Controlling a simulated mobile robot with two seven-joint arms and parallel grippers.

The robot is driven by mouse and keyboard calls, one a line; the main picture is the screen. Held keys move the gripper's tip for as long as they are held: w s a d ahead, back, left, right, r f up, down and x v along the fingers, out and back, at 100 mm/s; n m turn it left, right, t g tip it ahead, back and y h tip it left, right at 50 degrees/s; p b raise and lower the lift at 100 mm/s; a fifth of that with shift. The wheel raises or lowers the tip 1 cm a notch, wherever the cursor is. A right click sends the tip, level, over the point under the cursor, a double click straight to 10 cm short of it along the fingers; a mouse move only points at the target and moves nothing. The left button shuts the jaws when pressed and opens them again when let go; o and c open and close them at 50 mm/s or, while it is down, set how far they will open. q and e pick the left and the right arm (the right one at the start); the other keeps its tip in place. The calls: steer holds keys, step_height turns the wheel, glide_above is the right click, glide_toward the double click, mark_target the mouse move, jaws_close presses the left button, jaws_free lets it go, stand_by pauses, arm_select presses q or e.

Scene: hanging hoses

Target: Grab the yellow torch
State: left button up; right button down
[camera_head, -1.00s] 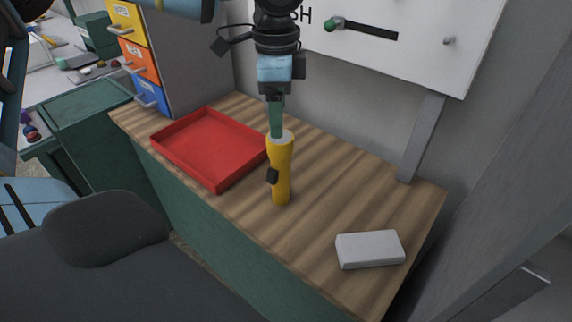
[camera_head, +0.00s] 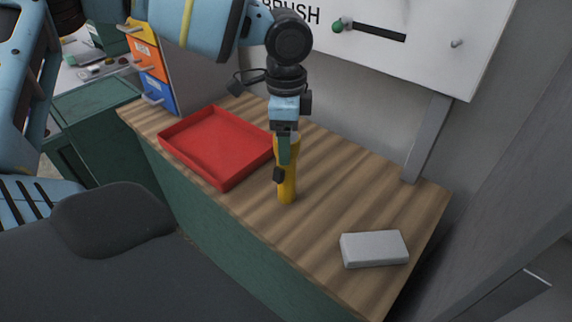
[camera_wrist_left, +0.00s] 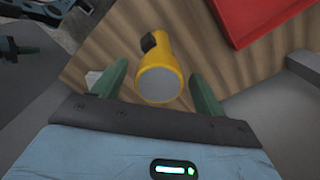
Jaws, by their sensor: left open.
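The yellow torch (camera_head: 287,182) stands upright on the wooden worktop (camera_head: 330,200), with a dark switch on its side. My left gripper (camera_head: 286,150) points down over the upper part of the torch and hides some of it. In the left wrist view the torch (camera_wrist_left: 160,72) shows its pale grey round end between the two green fingers of my left gripper (camera_wrist_left: 158,88). The fingers are apart, with a gap on each side of the torch.
A red tray (camera_head: 190,165) lies left of the torch. A grey block (camera_head: 374,248) lies on the worktop's right part. Coloured drawers (camera_head: 150,70) stand at the back left. A white board (camera_head: 400,60) and a grey post (camera_head: 428,138) are behind.

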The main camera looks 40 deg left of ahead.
arm_select(q)
steer(key=shift+f, duration=0.45)
steer(key=c, duration=1.4)
steer(key=shift+c, duration=0.2)
steer(key=shift+r, duration=0.15)
